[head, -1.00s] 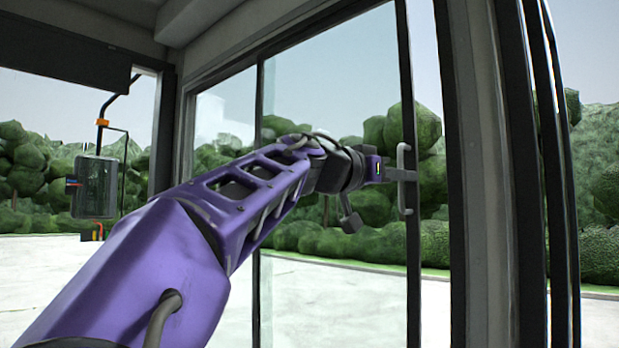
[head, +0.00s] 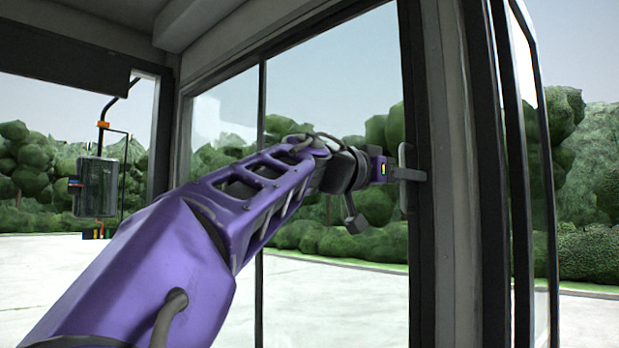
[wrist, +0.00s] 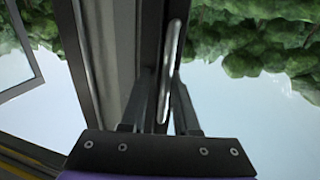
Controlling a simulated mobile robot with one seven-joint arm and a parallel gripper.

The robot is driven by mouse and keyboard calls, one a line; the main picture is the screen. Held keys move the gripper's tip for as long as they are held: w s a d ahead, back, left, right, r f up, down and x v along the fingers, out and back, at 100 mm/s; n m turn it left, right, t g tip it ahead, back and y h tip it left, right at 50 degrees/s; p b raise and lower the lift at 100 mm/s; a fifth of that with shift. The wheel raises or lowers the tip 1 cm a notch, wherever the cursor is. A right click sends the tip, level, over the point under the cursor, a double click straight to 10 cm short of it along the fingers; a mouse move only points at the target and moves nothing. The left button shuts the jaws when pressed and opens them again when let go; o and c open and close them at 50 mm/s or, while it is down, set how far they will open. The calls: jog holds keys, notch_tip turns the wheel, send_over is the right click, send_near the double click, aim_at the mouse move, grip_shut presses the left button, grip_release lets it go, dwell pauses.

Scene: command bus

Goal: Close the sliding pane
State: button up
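The sliding pane (head: 330,85) is a large glass sheet with a dark upright edge frame (head: 413,265). That edge stands right against the grey pillar (head: 447,200), with no open gap visible between them in the head view. A light metal bar handle (head: 403,160) is on the edge frame; it also shows in the wrist view (wrist: 171,55). My gripper (head: 408,175) is at the handle. In the wrist view its fingers (wrist: 161,80) stand apart on either side of the handle, the right one close to or touching it. A space shows on the left.
A dark upright divider (head: 262,130) stands left of the pane. A mirror (head: 100,187) hangs outside at the left. More dark door frames (head: 530,180) stand right of the pillar. Trees and pale ground lie outside.

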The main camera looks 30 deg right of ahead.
jog(key=shift+o, duration=1)
jog(key=shift+s, duration=0.1)
jog(key=shift+a, duration=0.25)
jog(key=s+a, duration=0.1)
jog(key=a, duration=1.6)
jog(key=shift+s+d, duration=0.1)
